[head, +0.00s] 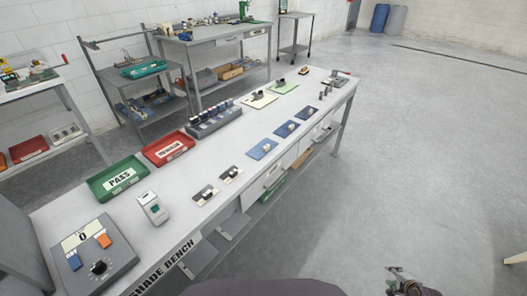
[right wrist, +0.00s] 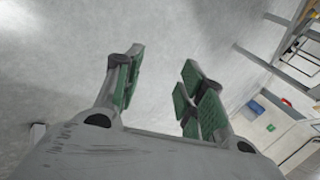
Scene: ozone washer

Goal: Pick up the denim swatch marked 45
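Three blue denim-like swatches lie in a row along the right side of the long bench: a near one (head: 262,149), a middle one (head: 287,129) and a far one (head: 307,112). Each has a small object or tag on it. The markings are too small to read, so I cannot tell which is 45. My right gripper (head: 402,276) is low at the bottom right, over the floor and well apart from the bench. In the right wrist view its green-padded fingers (right wrist: 159,78) are spread with nothing between them. My left gripper is not in view.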

